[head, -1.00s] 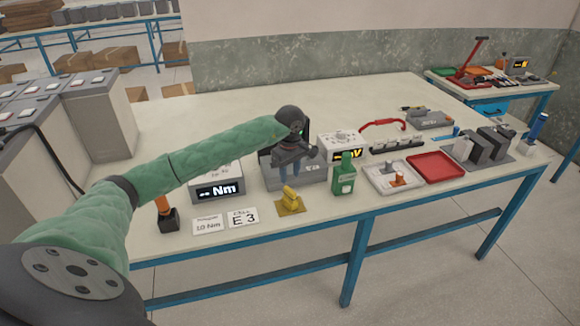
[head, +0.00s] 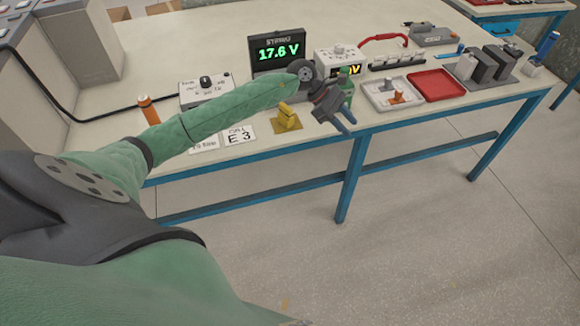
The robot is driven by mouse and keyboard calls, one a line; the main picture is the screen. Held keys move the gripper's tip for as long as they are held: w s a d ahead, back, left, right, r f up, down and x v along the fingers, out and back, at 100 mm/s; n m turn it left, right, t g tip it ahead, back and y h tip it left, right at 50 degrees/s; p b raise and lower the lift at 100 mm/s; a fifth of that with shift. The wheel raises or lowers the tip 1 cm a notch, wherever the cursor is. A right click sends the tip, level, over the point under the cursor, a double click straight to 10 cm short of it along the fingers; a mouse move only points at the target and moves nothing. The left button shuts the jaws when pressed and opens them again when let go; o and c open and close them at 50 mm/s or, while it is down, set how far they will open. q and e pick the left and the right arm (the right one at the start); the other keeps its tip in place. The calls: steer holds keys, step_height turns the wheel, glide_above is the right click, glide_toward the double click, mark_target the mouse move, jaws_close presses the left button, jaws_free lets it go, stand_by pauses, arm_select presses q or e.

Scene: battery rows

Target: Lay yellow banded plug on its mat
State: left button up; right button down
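A small yellow stepped piece (head: 287,115) sits on a flat tan-yellow mat (head: 294,128) near the table's front edge. I cannot make out a band on it, so I cannot tell whether it is the yellow banded plug. My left gripper (head: 346,123) is right of the mat, over the front edge, pointing down and to the right. Its blue fingers look apart, with nothing seen between them. My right gripper is not in view.
A meter (head: 280,54) reads 17.6 V behind my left wrist. A white tray (head: 370,99) with an orange piece and a red tray (head: 437,85) lie to the right. Cards, one reading E 3 (head: 239,136), lie left of the mat. The table's back middle is clear.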

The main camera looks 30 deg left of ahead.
arm_select(q)
steer(key=d+f+n+t+h, duration=0.2)
steer(key=d+n+t+h, duration=0.55)
steer(key=n, duration=0.85)
steer(key=s+a+f+n+t+y, duration=0.2)
steer(key=a+f+n+t+y, duration=0.1)
steer(key=f+n+y, duration=0.7)
steer(key=s+a+f+n+t+y, duration=0.4)
steer(key=f+n, duration=0.4)
steer(key=n, duration=0.4)
steer(key=s+f+n+g+y, duration=0.4)
steer(key=s+f+n+g, duration=0.35)
steer(key=s+f, duration=0.6)
steer(key=s+d+f+n+g, duration=0.1)
steer(key=s+f+n+g, duration=0.1)
steer(key=s, duration=0.5)
steer(key=s+d+f+n+g+h, duration=0.1)
steer(key=s+d+f+n+g, duration=0.1)
steer(key=s+f, duration=0.3)
steer(key=s+d+f+n+g, duration=0.2)
steer(key=s+f+g, duration=0.1)
steer(key=s, duration=0.5)
steer(key=shift+s+d+f, duration=0.25)
steer(key=shift+s+f, duration=0.15)
steer(key=shift+f, duration=0.25)
steer(key=shift+a, duration=0.1)
